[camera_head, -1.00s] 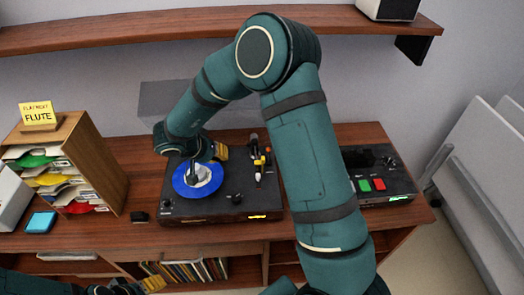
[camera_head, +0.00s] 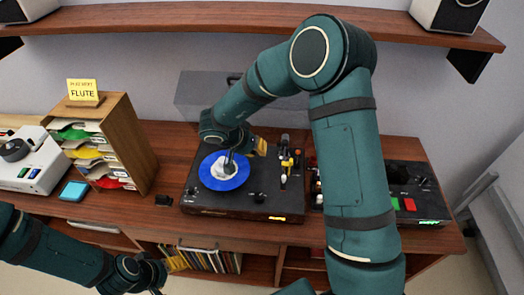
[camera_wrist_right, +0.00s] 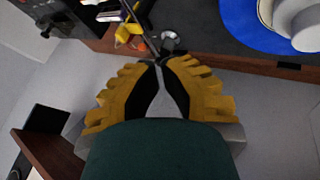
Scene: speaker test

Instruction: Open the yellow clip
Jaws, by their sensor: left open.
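The yellow clip (camera_head: 287,163) is on the right part of the black turntable (camera_head: 262,200), by the tonearm. In the right wrist view a yellow piece, likely the clip (camera_wrist_right: 129,31), lies just beyond my fingertips to the left. My right gripper (camera_head: 259,147) is above the turntable, left of the clip and apart from it. Its fingertips meet in the wrist view (camera_wrist_right: 160,63). A thin rod runs to the tips; I cannot tell whether it touches them. My left gripper (camera_head: 173,266) is open, low in front of the cabinet, its fingers partly hidden.
A blue disc (camera_head: 222,182) with a white centre lies on the turntable. A mixer with green and red buttons (camera_head: 414,202) stands to the right, partly behind my right arm. A paper sorter (camera_head: 143,145) stands to the left. A shelf (camera_head: 200,22) runs above.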

